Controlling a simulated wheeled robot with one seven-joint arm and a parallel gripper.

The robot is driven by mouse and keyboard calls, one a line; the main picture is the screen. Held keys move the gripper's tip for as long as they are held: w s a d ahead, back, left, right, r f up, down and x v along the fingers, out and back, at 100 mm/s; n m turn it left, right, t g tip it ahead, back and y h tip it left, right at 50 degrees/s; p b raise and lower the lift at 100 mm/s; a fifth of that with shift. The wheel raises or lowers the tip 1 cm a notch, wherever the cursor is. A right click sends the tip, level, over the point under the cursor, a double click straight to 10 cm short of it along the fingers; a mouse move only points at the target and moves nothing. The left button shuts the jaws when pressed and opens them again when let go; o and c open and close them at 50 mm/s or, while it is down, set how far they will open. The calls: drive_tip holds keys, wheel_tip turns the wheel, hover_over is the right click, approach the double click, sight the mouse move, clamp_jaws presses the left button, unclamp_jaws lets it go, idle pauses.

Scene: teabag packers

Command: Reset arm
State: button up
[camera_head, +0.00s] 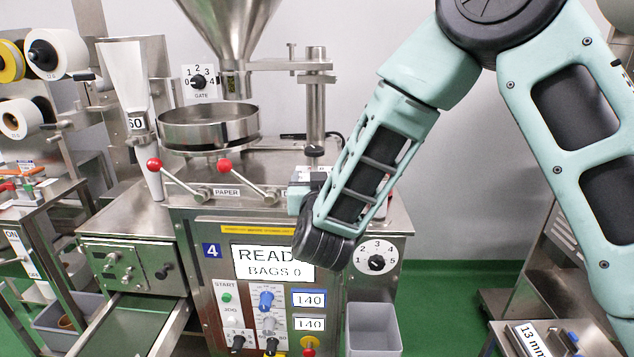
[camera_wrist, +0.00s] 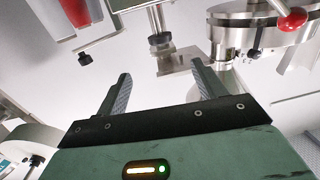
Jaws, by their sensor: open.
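My teal arm comes in from the upper right of the head view and bends down in front of the packing machine (camera_head: 190,225). Its dark wrist end partly covers the machine's display (camera_head: 262,264), which reads "BAGS 0" below a partly covered word. In the wrist view my gripper (camera_wrist: 160,75) is open, with its two fingers apart and nothing between them. In the head view its fingers cannot be made out. The round steel pan (camera_head: 209,128) also shows at the upper right of the wrist view (camera_wrist: 245,35), apart from the fingers.
Two red-knobbed levers, a paper lever (camera_head: 154,164) and another (camera_head: 224,165), stand out below the pan. A steel post (camera_head: 316,100) rises behind my wrist. A steel hopper (camera_head: 232,30) hangs above. A grey bin (camera_head: 373,332) stands at the lower right. An open drawer (camera_head: 130,325) projects at the lower left.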

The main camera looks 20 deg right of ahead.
drive_tip(key=s+a+f+n+g+y, duration=0.3)
drive_tip(key=s+a+n+g+y, duration=0.5)
drive_tip(key=s+a, duration=0.45)
drive_tip(key=s+d+f+n+g+h, duration=0.1)
drive_tip(key=s+d+g, duration=0.3)
drive_tip(key=s, duration=0.8)
drive_tip(key=s+d+f+n+g+h, duration=0.1)
drive_tip(key=s+d+g, duration=0.4)
drive_tip(key=s, duration=0.6)
drive_tip(key=shift+s+d+f+g+h, duration=0.15)
drive_tip(key=shift+s+d+g+h, duration=0.2)
drive_tip(key=shift+d+h, duration=0.3)
drive_tip(key=shift+a, duration=0.1)
